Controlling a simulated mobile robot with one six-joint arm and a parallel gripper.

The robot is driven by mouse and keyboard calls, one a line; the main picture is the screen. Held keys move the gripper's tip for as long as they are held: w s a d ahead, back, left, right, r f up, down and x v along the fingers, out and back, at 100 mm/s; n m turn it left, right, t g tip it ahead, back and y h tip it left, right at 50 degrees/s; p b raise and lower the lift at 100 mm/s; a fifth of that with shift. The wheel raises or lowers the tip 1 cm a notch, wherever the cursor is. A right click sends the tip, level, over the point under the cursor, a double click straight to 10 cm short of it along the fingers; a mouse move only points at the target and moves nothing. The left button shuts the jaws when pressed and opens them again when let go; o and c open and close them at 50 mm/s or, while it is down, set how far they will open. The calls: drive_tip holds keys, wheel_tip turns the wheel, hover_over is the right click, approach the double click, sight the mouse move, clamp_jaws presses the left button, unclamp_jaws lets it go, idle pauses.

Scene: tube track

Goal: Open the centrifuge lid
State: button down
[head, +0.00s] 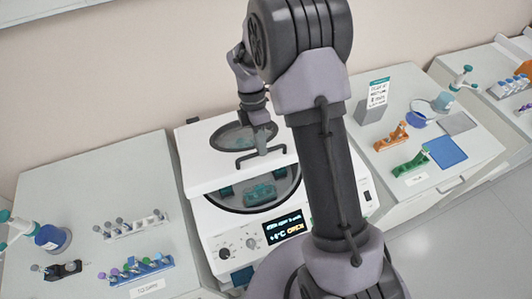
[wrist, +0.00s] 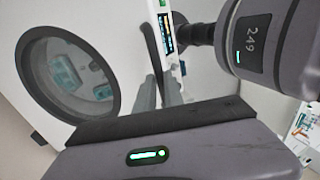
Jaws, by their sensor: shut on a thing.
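The white centrifuge (head: 212,222) stands in the middle of the head view. Its white lid (head: 197,165), with a round dark-rimmed window, is partly raised, and the round chamber (head: 262,192) with a teal rotor shows below its front edge. A lit panel (head: 283,231) on the front seems to read OPEN. My gripper (head: 262,150) is at the dark bar handle (head: 240,162) on the lid's front edge, shut on it. In the wrist view the fingers (wrist: 160,92) meet the handle (wrist: 152,48), beside the lid window (wrist: 70,75). The exact grip is partly hidden.
On the left bench are a white tube rack (head: 135,229), a blue rack (head: 140,271) and a dark rack (head: 62,271). On the right bench are an orange rack (head: 390,138), a green rack (head: 411,165) and a sign stand (head: 374,103).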

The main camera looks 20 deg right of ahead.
drive_tip(key=w+r+p, duration=0.5)
drive_tip(key=r+p, duration=0.1)
drive_tip(key=r, duration=0.1)
drive_tip(key=shift+w, duration=0.4)
